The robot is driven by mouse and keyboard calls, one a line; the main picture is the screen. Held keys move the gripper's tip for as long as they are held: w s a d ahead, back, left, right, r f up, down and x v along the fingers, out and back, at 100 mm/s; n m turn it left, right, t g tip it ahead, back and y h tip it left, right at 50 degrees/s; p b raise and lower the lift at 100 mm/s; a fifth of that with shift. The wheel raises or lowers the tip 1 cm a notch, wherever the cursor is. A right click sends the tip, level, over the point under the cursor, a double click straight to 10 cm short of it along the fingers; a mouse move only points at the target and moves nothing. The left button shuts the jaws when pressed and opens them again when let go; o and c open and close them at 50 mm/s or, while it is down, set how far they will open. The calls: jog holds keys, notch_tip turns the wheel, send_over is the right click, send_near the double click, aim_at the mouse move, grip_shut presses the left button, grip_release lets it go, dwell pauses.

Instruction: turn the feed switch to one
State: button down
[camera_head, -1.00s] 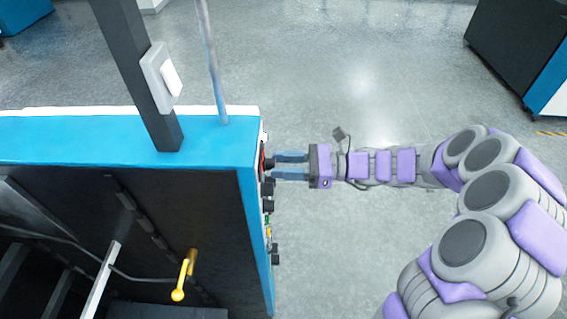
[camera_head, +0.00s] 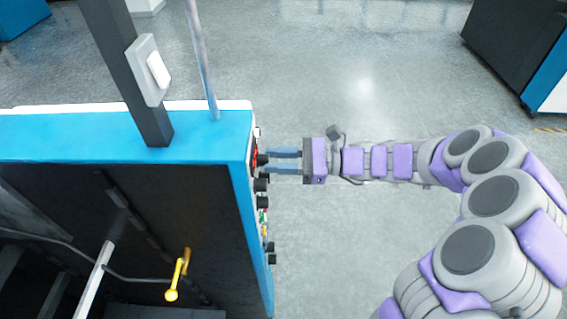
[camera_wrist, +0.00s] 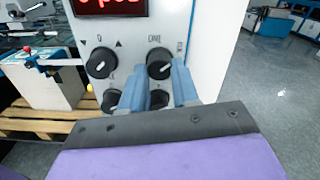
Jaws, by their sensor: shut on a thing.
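The control panel (camera_wrist: 133,38) is a pale face with black rotary knobs and a red lit display. My gripper (camera_wrist: 159,72) reaches the upper right knob (camera_wrist: 160,62), one blue finger on each side, and is shut on it. A white line shows on this knob, tilted toward the upper right. The label above it is too small to read surely, so I cannot confirm it is the feed switch. In the head view, my gripper (camera_head: 269,162) points left at the panel side of the blue machine (camera_head: 110,133); its fingertips are at a black knob (camera_head: 261,159).
Another knob (camera_wrist: 101,64) is left of the held one, and lower knobs (camera_wrist: 112,101) are partly hidden by my fingers. A dark post with a white switch box (camera_head: 149,70) rises from the machine. Open floor (camera_head: 370,80) lies around my arm.

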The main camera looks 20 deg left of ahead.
jog(key=shift+a+n+b, duration=0.15)
jog(key=shift+n+b, duration=3.95)
jog(key=shift+n, duration=0.6)
jog(key=c, duration=1.2)
grip_release()
jog(key=shift+a, duration=0.15)
jog(key=o, duration=0.4)
jog(key=shift+a+f, duration=0.1)
jog(key=shift+a, duration=0.4)
jog(key=v, duration=1.8)
jog(key=shift+w+p, duration=0.15)
jog(key=shift+p, duration=0.15)
jog(key=shift+a, duration=0.2)
